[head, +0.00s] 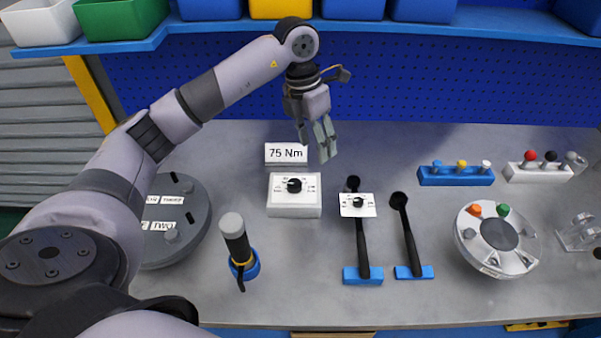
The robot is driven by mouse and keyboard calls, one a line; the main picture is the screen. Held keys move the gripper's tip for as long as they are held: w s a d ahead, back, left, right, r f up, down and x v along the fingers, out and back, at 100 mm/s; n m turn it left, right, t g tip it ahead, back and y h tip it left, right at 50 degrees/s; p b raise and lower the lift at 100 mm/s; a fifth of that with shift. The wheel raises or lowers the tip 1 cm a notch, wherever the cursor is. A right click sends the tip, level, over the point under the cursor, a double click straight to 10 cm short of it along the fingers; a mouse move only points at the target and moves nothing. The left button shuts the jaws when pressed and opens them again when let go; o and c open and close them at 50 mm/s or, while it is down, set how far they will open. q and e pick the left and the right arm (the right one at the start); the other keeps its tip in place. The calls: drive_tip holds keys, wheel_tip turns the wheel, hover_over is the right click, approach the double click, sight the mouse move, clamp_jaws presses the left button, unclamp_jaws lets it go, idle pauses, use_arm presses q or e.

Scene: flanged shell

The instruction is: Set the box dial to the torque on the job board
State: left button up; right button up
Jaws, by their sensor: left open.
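The job board (286,153) is a small white card reading "75 Nm", standing at the back of the grey bench. The box (294,208) is white and sits just in front of it. Its black dial (294,186) is on the top face, with markings too small to read. My left gripper (325,150) is open and empty, pointing down, behind and to the right of the box and apart from it. My right gripper is not in view.
A round flanged part (497,240), blue rack (456,177) and white rack (538,172) are right.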

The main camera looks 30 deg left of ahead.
use_arm(q)
drive_tip(key=r+y, duration=0.2)
hover_over(294, 183)
drive_tip(key=n, duration=0.1)
wheel_tip(294, 183, down, 17)
drive_tip(key=p, duration=0.3)
drive_tip(key=shift+f+p, duration=0.2)
drive_tip(key=shift+p, duration=0.15)
drive_tip(key=shift+c, duration=0.3)
drive_tip(key=c, duration=1.1)
